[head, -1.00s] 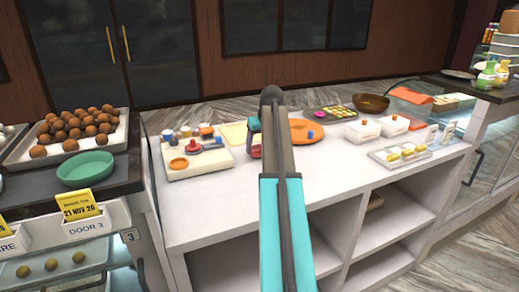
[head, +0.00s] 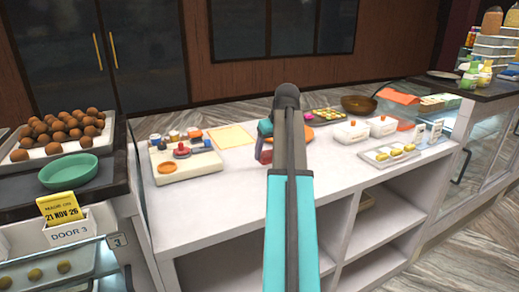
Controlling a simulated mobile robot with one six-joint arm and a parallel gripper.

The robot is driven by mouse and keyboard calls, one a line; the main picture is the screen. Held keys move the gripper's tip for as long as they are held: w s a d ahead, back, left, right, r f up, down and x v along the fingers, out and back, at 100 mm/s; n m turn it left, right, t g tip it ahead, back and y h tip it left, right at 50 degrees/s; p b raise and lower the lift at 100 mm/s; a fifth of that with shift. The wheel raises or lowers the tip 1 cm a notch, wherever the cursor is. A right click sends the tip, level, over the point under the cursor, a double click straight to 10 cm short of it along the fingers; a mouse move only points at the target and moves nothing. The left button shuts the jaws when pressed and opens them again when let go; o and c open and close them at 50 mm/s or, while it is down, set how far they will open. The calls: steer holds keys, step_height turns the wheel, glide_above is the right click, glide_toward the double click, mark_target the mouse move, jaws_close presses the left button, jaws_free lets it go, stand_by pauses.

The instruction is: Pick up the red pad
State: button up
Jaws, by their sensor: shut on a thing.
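My gripper (head: 265,130) shows only in part, left of my arm, above the middle of the white counter. It is shut on a small red thing (head: 262,151), which looks like the red pad. My arm and the jaws hide part of it, and I cannot tell how far above the counter it is.
A cream board (head: 200,169) on the left of the counter (head: 240,205) bears small stamps or pots. A yellow sheet (head: 231,137) lies behind. White boxes (head: 351,132) and a sweets tray (head: 384,158) stand right. My arm partly hides an orange plate (head: 309,133).

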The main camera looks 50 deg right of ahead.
steer(key=shift+s+a+r, duration=0.15)
steer(key=shift+s, duration=0.95)
steer(key=shift+s+a+r, duration=0.1)
steer(key=shift+s, duration=1)
steer(key=o, duration=0.5)
steer(key=shift+c, duration=0.2)
steer(key=c, duration=0.3)
